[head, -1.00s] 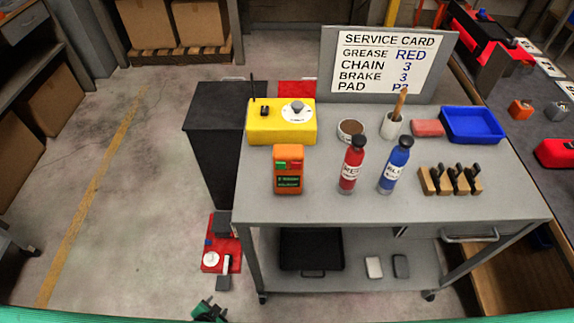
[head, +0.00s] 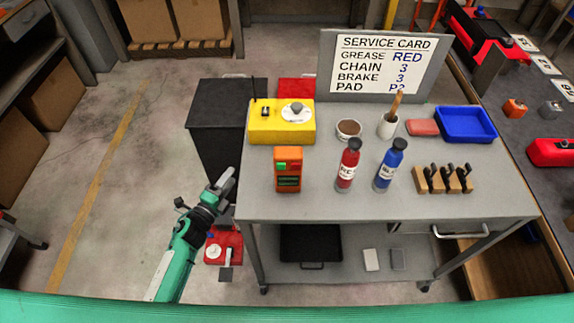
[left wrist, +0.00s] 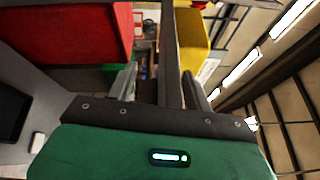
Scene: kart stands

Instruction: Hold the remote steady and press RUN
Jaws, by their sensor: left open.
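The lettering on both is too small to read, so I cannot tell which one bears RUN. My left gripper (head: 225,182) is open and empty, just left of the table's front left corner and apart from both boxes. Its two fingers also show in the left wrist view (left wrist: 160,88). My right gripper is out of view.
On the grey table (head: 400,208) stand a red bottle (head: 347,167), a blue bottle (head: 388,169), a blue tray (head: 466,139) and a wooden block with black levers (head: 446,180). A black cabinet (head: 219,130) stands left of the table.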

